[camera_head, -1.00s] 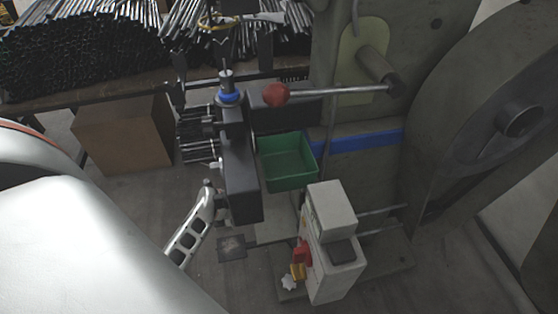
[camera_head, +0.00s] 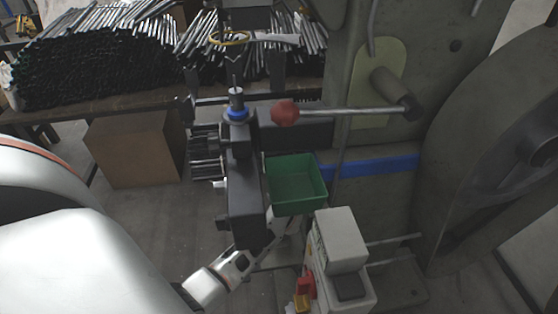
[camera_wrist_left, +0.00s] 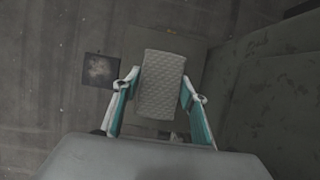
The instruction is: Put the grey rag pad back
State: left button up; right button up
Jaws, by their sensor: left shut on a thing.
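The grey rag pad (camera_wrist_left: 161,85), a quilted light-grey rectangle, is between the two fingers of my left gripper (camera_wrist_left: 160,77) in the left wrist view. The gripper is shut on it, and the pad sticks out past the fingertips. In the head view my left wrist (camera_head: 232,266) reaches in from the left, low beside the black press head (camera_head: 243,195). There the press head and the green bin hide most of the fingers, and I cannot clearly make out the pad. My right gripper is not in view.
A dark square plate with a stained patch (camera_wrist_left: 98,70) lies left of the pad below. A green bin (camera_head: 297,180) and a grey control box (camera_head: 340,255) stand close to my left gripper. A red-knobbed lever (camera_head: 345,112) crosses above. A cardboard box (camera_head: 135,150) stands left.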

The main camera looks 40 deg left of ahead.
pick_arm(q)
jog(key=f, duration=0.1)
jog(key=f+b, duration=0.1)
jog(key=f, duration=0.1)
jog(key=shift+s, duration=0.3)
jog(key=shift+w+f, duration=0.2)
jog(key=shift+f, duration=0.1)
jog(key=shift+c, duration=0.4)
jog(key=shift+r, duration=0.1)
jog(key=o, duration=1.1)
jog(key=shift+c, duration=0.2)
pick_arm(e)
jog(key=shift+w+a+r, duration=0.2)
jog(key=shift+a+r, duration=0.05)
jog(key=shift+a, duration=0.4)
